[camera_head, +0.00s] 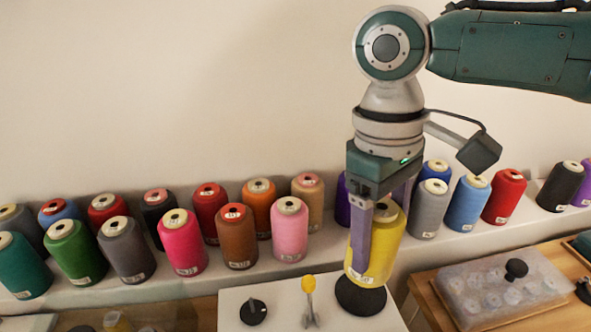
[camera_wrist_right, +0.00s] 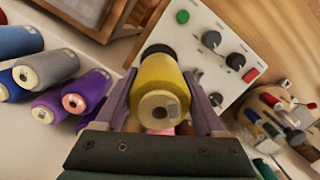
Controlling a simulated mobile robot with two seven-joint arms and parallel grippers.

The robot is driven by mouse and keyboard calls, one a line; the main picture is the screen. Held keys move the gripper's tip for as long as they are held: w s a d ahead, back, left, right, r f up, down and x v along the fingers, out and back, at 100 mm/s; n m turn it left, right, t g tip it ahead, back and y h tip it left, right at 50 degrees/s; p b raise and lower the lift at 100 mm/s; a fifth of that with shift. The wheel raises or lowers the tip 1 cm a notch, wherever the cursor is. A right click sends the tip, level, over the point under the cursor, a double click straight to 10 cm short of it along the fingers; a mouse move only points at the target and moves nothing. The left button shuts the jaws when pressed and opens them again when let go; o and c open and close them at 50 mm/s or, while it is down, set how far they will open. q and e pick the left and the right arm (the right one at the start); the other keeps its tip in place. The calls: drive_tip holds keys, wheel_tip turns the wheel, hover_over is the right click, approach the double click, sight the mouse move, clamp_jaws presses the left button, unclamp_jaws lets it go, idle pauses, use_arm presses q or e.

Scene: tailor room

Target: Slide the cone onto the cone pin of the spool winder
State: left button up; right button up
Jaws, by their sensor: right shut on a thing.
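A yellow cone (camera_head: 385,243) of thread is between the fingers of my right gripper (camera_head: 377,238), which is shut on it. The cone is close to upright, its lower end at the black round disc (camera_head: 361,298) on the spool winder (camera_head: 233,302). I cannot tell whether it touches the disc. The cone pin does not show, so I cannot tell whether it is inside the cone. In the right wrist view the cone (camera_wrist_right: 160,80) is seen from its top end, with a finger on each side and the disc (camera_wrist_right: 158,50) beyond. My left gripper is not in view.
Several colored cones, such as a pink one (camera_head: 290,229) and a grey one (camera_head: 429,208), stand on a shelf behind. The winder's top carries a knob (camera_head: 253,312) and a yellow-tipped part (camera_head: 309,285). A clear-lidded box (camera_head: 500,287) lies at the right.

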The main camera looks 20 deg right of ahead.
drive_tip(key=shift+f+b, duration=1.15)
drive_tip(key=shift+f, duration=1.3)
drive_tip(key=o, duration=1.5)
